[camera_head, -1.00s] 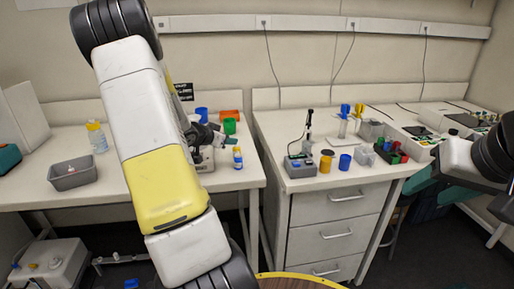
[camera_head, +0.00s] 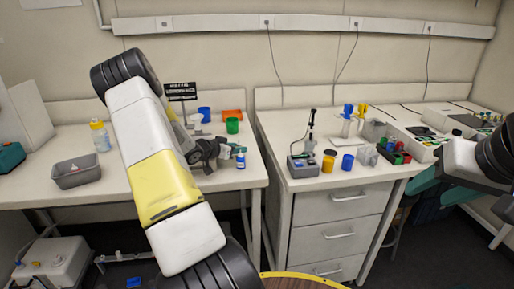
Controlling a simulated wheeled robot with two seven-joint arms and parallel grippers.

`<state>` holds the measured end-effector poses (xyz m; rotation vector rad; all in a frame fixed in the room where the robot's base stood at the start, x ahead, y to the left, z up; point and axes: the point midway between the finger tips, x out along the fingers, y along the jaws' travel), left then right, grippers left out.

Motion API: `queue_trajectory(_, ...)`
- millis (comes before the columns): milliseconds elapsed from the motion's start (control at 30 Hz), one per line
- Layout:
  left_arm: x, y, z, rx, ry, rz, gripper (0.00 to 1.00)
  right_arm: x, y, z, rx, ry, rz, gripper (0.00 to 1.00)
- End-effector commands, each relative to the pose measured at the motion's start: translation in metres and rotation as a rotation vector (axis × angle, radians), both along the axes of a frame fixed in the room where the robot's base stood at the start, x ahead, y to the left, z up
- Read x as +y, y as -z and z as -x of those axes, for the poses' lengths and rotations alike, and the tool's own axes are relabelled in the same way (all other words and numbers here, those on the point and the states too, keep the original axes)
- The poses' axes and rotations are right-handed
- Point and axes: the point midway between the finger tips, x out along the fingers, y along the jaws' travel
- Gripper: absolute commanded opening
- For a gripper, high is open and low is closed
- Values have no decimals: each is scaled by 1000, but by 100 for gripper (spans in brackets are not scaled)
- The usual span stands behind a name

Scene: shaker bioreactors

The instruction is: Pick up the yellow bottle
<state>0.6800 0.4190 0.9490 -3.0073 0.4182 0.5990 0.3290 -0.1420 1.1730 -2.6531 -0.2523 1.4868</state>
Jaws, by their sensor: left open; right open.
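A bottle with a yellow top (camera_head: 100,136) stands upright at the back of the left bench, behind a grey tray. A yellow-orange jar (camera_head: 328,162) stands on the right bench beside a blue cup. A small blue and white bottle (camera_head: 240,160) stands near the front right of the left bench. My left gripper (camera_head: 224,151) is open above this bench, just left of the small bottle. Its fingers are small and partly unclear, and I cannot tell whether they touch the bottle. My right arm shows at the right edge; its gripper is out of view.
A grey tray (camera_head: 76,172) sits on the left bench. Blue (camera_head: 204,114) and green (camera_head: 232,125) cups and an orange tray (camera_head: 233,115) stand behind my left gripper. A grey device (camera_head: 303,167) and blue cup (camera_head: 347,162) are on the right bench. A gap separates the benches.

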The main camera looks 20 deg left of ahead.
Motion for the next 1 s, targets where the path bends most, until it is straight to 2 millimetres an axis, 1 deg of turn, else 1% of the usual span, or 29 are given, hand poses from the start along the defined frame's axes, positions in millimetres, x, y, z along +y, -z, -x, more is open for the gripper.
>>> queue_trajectory(200,0,0,-1,1,-1,-1,41,0,0,0,0,0,0,51)
queue_trajectory(267,0,0,-1,1,-1,-1,31,0,0,0,0,0,0,51)
queue_trajectory(300,0,0,-1,1,0,0,23,0,0,0,0,0,0,51)
queue_trajectory(367,0,0,-1,1,-1,-1,12,0,0,0,0,0,0,51)
queue_trajectory(400,0,0,-1,1,-1,-1,4,0,0,0,0,0,0,51)
queue_trajectory(433,0,0,-1,1,-1,-1,0,0,0,0,0,0,0,51)
queue_trajectory(667,0,-1,-1,0,-1,0,0,0,0,0,0,0,0,51)
queue_trajectory(767,0,-9,-1,-1,0,-2,0,0,0,0,0,0,0,51)
queue_trajectory(867,0,-25,-1,-2,0,-4,0,0,0,0,0,0,0,51)
queue_trajectory(1000,0,-55,-1,-3,0,-6,0,0,0,0,0,0,0,51)
